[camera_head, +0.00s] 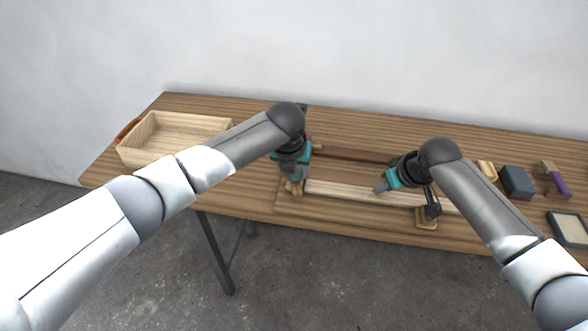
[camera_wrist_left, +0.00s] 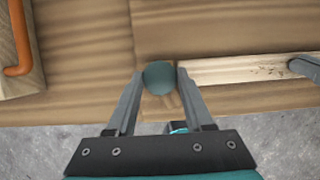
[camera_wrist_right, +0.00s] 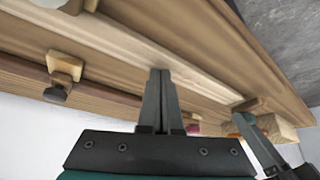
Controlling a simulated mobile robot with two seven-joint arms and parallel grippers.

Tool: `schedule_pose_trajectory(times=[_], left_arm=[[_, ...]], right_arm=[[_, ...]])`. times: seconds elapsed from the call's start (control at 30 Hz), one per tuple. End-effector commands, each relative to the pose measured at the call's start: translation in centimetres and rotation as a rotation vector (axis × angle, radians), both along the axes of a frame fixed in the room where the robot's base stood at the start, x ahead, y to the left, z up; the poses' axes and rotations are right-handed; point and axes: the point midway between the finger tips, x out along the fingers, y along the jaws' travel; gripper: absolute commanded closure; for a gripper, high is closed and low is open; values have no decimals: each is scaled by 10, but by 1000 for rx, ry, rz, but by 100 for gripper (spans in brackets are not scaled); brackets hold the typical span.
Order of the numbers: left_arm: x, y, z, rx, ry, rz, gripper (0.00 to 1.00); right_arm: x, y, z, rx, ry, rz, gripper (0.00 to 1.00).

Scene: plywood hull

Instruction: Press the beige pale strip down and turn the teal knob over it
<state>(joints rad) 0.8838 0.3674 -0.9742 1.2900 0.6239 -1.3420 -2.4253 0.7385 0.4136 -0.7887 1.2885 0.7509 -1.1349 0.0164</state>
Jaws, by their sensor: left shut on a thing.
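The beige pale strip (camera_head: 345,191) lies along the near side of a wooden board; it also shows in the left wrist view (camera_wrist_left: 230,71) and the right wrist view (camera_wrist_right: 125,45). The teal knob (camera_wrist_left: 159,77) is round and sits at the strip's left end. My left gripper (camera_head: 294,181) has its fingers on both sides of this knob and is shut on it. My right gripper (camera_head: 378,190) is shut and empty, its fingertips (camera_wrist_right: 160,73) at the strip's middle. I cannot tell whether they touch it. The underside of the knob is hidden.
A reddish-brown strip (camera_head: 350,153) lies along the board's far side, with a red knob (camera_head: 310,139) at its left. A wooden tray (camera_head: 128,152) stands at the left. A dark blue block (camera_head: 516,181), a purple-handled tool (camera_head: 557,183) and a framed pad (camera_head: 570,229) lie at right.

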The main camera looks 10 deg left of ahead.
Motion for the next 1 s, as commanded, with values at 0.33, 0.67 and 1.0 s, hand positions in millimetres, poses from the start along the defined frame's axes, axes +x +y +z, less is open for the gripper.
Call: schedule_pose_trajectory(times=[0.33, 0.67, 1.0], left_arm=[[0, 0, 0, 3, 1, 145, 84], [0, -2, 0, 2, 1, 274, 84], [0, -2, -1, 2, 1, 390, 84]], right_arm=[[-2, -1, -3, -4, 7, -1, 100], [-2, -1, -3, -4, 7, -1, 100], [-2, -1, -3, -4, 7, -1, 100]])
